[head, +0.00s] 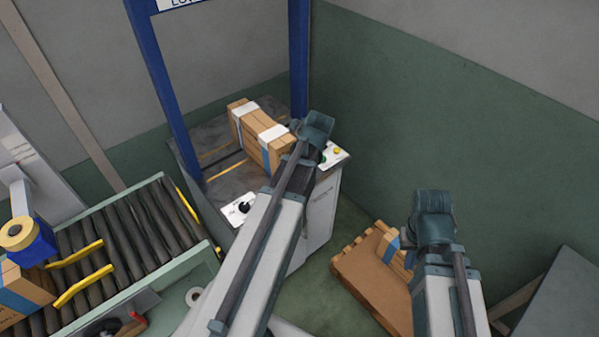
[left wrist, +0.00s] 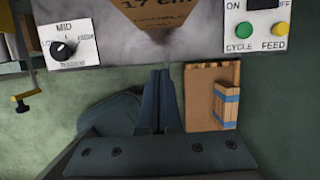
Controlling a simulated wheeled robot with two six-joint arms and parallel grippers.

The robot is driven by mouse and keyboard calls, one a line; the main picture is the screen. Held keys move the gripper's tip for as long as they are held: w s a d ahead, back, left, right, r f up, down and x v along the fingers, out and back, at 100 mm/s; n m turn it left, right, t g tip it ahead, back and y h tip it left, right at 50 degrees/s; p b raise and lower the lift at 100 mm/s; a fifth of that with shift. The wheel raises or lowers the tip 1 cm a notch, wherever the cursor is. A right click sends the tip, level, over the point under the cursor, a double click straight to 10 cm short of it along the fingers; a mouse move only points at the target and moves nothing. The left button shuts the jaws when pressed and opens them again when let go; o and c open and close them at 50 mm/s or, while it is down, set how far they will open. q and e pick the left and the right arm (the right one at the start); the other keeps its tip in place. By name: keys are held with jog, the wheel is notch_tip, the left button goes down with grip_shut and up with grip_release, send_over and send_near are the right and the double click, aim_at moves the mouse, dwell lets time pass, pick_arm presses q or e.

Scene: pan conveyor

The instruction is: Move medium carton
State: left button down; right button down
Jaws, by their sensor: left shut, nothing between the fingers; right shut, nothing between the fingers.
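A tan carton (head: 262,136) with white bands and a blue stripe lies on the grey machine top. A smaller blue-striped carton (head: 390,250) stands on a wooden pallet at the lower right; it shows also in the left wrist view (left wrist: 226,105). Another carton (head: 22,290) sits on the roller conveyor at far left. I cannot tell which is the medium one. My left gripper (head: 314,130) is beside the machine-top carton; its fingers (left wrist: 158,95) are shut and empty. My right gripper (head: 433,205) is shut and empty, just right of the pallet carton.
The wooden pallet (head: 365,285) lies on the green floor. The machine (head: 318,205) has a blue upright frame (head: 299,60) and button panels. The roller conveyor (head: 130,235) with yellow guides and a tape dispenser (head: 25,238) is at left. A green wall stands behind.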

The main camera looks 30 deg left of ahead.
pick_arm(q)
jog(key=b+x, duration=0.6)
jog(key=x, duration=0.2)
jog(key=shift+d+f+b, duration=0.1)
jog(key=shift+f+b, duration=0.05)
jog(key=shift+b, duration=0.2)
jog(key=a, duration=0.2)
jog(key=w+a, duration=0.1)
jog(key=shift+w+r, duration=0.15)
jog(key=shift+r, duration=0.1)
jog(key=shift+w+a, duration=0.15)
jog(key=shift+a, duration=0.2)
jog(key=w+a, duration=0.2)
jog(key=a, duration=0.3)
jog(key=w+a, duration=0.2)
jog(key=a, duration=0.3)
jog(key=w+a, duration=0.2)
jog(key=a, duration=0.4)
jog(key=shift+w+a, duration=0.1)
jog(key=shift+w, duration=0.25)
